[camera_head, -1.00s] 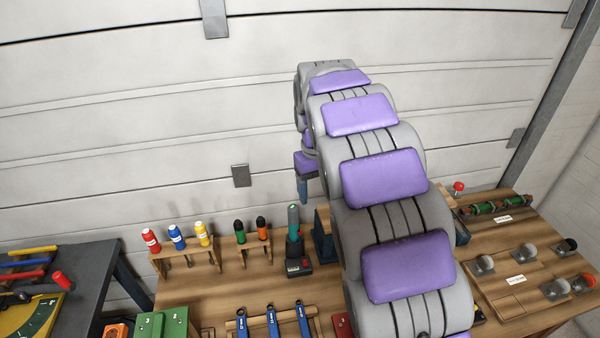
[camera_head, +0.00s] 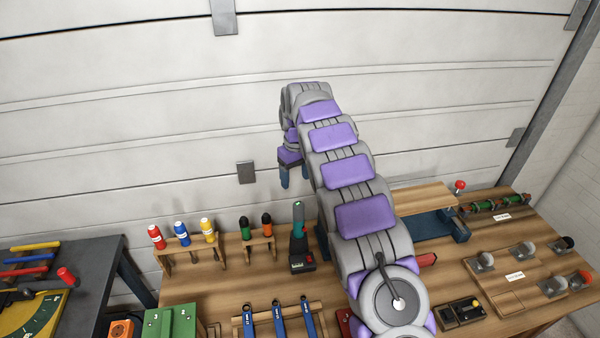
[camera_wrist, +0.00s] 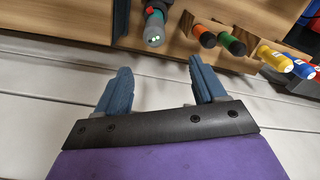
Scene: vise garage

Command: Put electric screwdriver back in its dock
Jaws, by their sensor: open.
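How deep the screwdriver sits in the dock cannot be told.
A rack (camera_head: 259,243) holds green and orange-topped tools left of the dock; another holds red, blue and yellow bottles (camera_head: 182,233). Blue wrenches (camera_head: 279,318) lie in front. A blue vise (camera_head: 436,226) is at right. My arm hides part of the bench.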

